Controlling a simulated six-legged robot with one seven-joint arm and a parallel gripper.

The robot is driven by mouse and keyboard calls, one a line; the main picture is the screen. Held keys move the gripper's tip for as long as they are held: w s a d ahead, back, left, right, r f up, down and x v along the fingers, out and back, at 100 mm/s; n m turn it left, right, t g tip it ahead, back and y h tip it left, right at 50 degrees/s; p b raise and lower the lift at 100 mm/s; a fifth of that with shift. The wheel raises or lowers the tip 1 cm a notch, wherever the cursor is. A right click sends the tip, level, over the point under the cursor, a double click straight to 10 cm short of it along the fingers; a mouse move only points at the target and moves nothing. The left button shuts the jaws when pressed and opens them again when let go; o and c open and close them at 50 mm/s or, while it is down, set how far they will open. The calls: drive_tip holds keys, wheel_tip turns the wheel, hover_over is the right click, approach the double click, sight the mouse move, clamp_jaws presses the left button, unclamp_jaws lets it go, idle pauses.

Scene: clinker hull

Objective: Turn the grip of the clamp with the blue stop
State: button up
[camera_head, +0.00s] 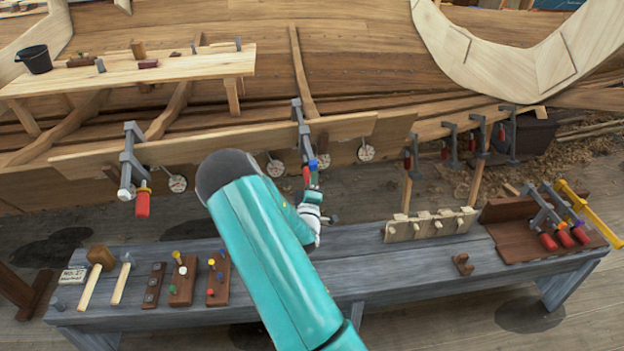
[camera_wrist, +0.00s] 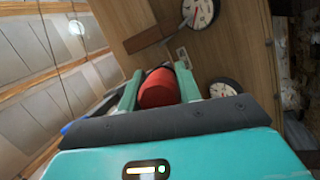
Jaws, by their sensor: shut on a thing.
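The clamp (camera_head: 301,130) with the blue stop (camera_head: 313,164) hangs on the plank edge of the hull, in the middle of the head view. Its red grip (camera_head: 306,175) points down and is partly covered by my gripper (camera_head: 313,188). In the wrist view the red grip (camera_wrist: 157,88) sits between the two green fingers of my gripper, which is shut on it. A bit of blue (camera_wrist: 68,127) shows at the left there, mostly hidden behind my gripper's body.
Another clamp (camera_head: 130,160) with a red grip and a white stop hangs to the left. Round dials (camera_head: 366,153) sit along the plank. The grey bench (camera_head: 400,270) below carries mallets, pegged blocks, a rack (camera_head: 430,224) and spare clamps (camera_head: 545,215) at the right.

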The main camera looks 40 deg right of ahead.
drive_tip(key=n, duration=0.3)
drive_tip(key=n+t+h, duration=0.1)
drive_tip(key=n, duration=0.2)
drive_tip(key=shift+r+t+h, duration=0.15)
drive_tip(key=shift+t+h, duration=0.15)
drive_tip(key=n+t, duration=0.1)
drive_tip(key=n, duration=0.2)
drive_tip(key=n+t, duration=0.1)
drive_tip(key=n, duration=0.3)
drive_tip(key=shift+a+r+t, duration=0.1)
drive_tip(key=shift+r+t, duration=0.05)
drive_tip(key=shift+t, duration=0.15)
drive_tip(key=o, duration=1)
drive_tip(key=v, duration=1.4)
drive_tip(key=shift+r, duration=0.1)
